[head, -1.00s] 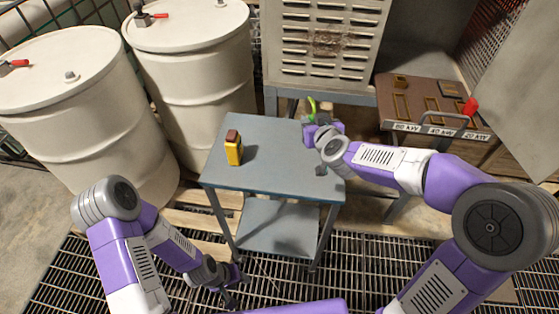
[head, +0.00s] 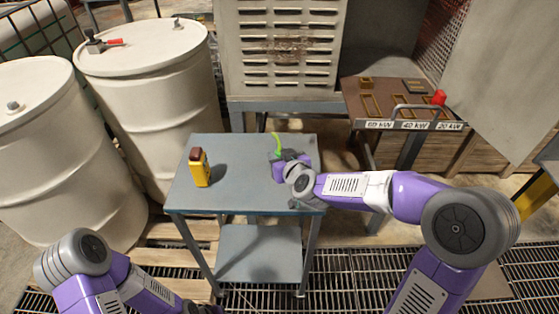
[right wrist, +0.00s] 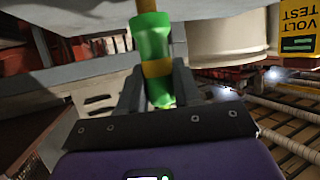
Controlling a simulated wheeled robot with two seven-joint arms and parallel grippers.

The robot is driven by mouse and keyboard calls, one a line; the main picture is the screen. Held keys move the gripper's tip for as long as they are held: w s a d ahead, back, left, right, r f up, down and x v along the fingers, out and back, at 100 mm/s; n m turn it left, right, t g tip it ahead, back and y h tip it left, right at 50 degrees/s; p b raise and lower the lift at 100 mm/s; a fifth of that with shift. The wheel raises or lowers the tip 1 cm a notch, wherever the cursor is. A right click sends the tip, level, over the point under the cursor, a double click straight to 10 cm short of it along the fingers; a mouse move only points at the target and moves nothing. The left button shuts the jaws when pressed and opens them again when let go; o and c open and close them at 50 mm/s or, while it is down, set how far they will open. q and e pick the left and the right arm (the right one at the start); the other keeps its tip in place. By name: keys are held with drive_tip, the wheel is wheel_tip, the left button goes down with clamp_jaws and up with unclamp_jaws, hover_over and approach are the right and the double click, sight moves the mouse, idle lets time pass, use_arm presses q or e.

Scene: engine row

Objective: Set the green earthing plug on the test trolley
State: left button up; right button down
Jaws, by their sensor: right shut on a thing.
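The green earthing plug (head: 276,141) is upright in my right gripper (head: 281,157). In the right wrist view, the plug (right wrist: 153,45) has a yellow-brown band and sits between the two dark fingers, which are shut on it. The gripper is over the back right part of the grey-blue test trolley (head: 236,197). The plug's lower end is hidden by the gripper in the head view, so I cannot tell whether it touches the top. My left arm is at the lower left; its gripper fingers are below the picture's edge.
A yellow volt tester (head: 201,169) stands on the trolley's left half. White drums (head: 160,105) stand to the left. A louvred cabinet (head: 283,50) is behind. A brown panel (head: 395,98) with kW labels is at the right. The trolley's front middle is clear.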

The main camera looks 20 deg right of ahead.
drive_tip(key=shift+r, duration=0.1)
drive_tip(key=shift+f, duration=0.2)
drive_tip(key=c, duration=0.8)
unclamp_jaws()
drive_tip(key=shift+r, duration=0.25)
drive_tip(key=p+v, duration=0.1)
drive_tip(key=v, duration=1.1)
drive_tip(key=shift+f+p, duration=0.1)
drive_tip(key=shift+p, duration=0.3)
